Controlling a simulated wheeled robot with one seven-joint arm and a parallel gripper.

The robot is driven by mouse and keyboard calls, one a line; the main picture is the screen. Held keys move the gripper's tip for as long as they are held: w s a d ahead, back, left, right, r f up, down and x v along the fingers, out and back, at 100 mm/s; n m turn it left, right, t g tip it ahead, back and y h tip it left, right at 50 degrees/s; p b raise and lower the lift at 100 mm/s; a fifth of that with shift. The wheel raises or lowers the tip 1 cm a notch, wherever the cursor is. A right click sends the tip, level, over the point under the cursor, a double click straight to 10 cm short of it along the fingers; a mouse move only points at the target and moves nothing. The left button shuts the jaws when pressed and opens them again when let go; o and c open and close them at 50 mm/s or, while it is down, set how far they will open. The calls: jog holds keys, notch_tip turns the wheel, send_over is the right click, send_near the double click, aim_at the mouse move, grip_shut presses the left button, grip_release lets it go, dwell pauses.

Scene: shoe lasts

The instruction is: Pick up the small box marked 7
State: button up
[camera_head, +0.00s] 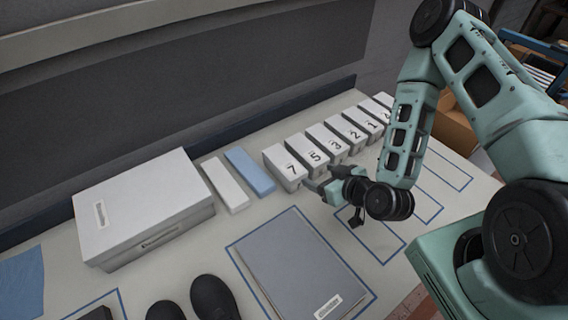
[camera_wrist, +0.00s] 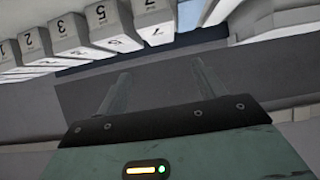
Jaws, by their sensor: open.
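The small white box marked 7 (camera_head: 285,167) stands at the near left end of a row of numbered boxes on the table. In the wrist view, box 7 (camera_wrist: 152,22) is at the top middle, partly cut off by the frame edge. My gripper (camera_head: 314,183) is just in front of boxes 7 and 5, low over the table. In the wrist view, my gripper (camera_wrist: 162,78) has its two fingers spread apart with nothing between them. Whether a finger touches a box I cannot tell.
Box 5 (camera_head: 309,157) stands close beside box 7, with several more boxes beyond. Left of box 7 lie a blue block (camera_head: 250,172), a white block (camera_head: 225,185) and a large lidded box (camera_head: 145,205). A grey folder (camera_head: 298,262) lies in front.

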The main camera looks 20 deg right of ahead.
jog(key=shift+f+b+x, duration=0.2)
jog(key=shift+b+x, duration=2.15)
jog(key=shift+b, duration=1.15)
jog(key=p, duration=0.1)
send_near(285, 161)
jog(key=shift+x, duration=0.95)
jog(key=shift+p+x, duration=1.45)
jog(key=shift+x, duration=1.65)
jog(key=c, duration=0.7)
